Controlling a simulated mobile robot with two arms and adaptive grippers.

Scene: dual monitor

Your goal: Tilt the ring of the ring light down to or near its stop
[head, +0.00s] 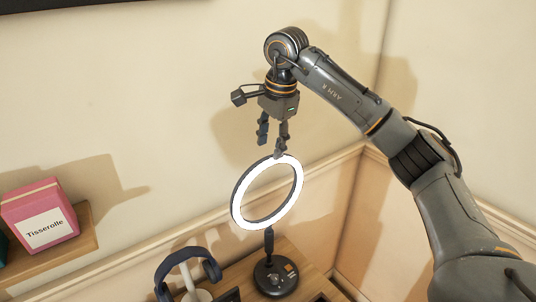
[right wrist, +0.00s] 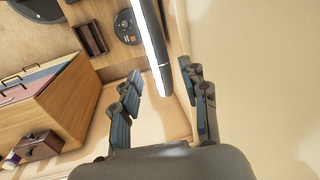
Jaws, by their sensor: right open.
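The ring light stands on a small desk, its lit white ring (head: 262,222) upright and slightly tilted on a dark stem. Its round black base (head: 276,279) rests on the wood. My right gripper (head: 271,146) points down just above the ring's top edge, fingers apart. In the right wrist view, the ring (right wrist: 152,45) shows edge-on, its near end at the gap between the open fingers of my right gripper (right wrist: 160,75). I cannot tell whether a finger touches it. The base (right wrist: 128,27) shows beyond. My left gripper is not in view.
Headphones (head: 188,256) hang on a stand left of the ring light. A pink box (head: 40,205) sits on a wooden shelf (head: 70,244) at the left. Walls meet in a corner behind the lamp. In the right wrist view, a wooden cabinet (right wrist: 50,110) is at the left.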

